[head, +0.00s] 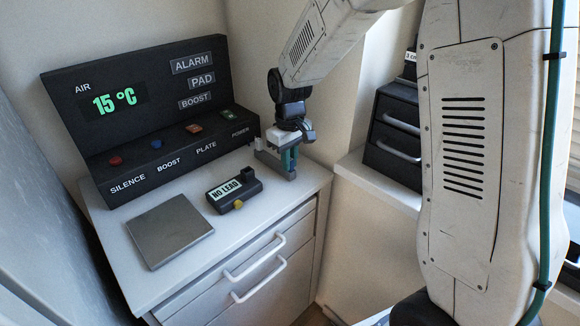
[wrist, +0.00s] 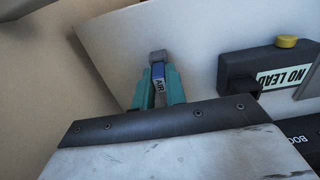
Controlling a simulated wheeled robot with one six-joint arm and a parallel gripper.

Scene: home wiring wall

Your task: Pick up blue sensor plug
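My gripper (wrist: 159,88) has teal fingers that lie close against both sides of the plug, and I see no clear gap. In the head view my gripper (head: 289,157) points down at the back right corner of the white counter. The plug is mostly hidden there by the fingers. Grey parts show low beside the fingers, and I cannot tell whether the plug's end touches the counter.
A black box labelled NO LEAD (head: 234,190) with a yellow knob lies on the white counter (head: 160,285). A grey plate (head: 169,230) lies to its left. A black console (head: 150,110) with buttons and a 15 °C display stands behind. The wall is close to my gripper.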

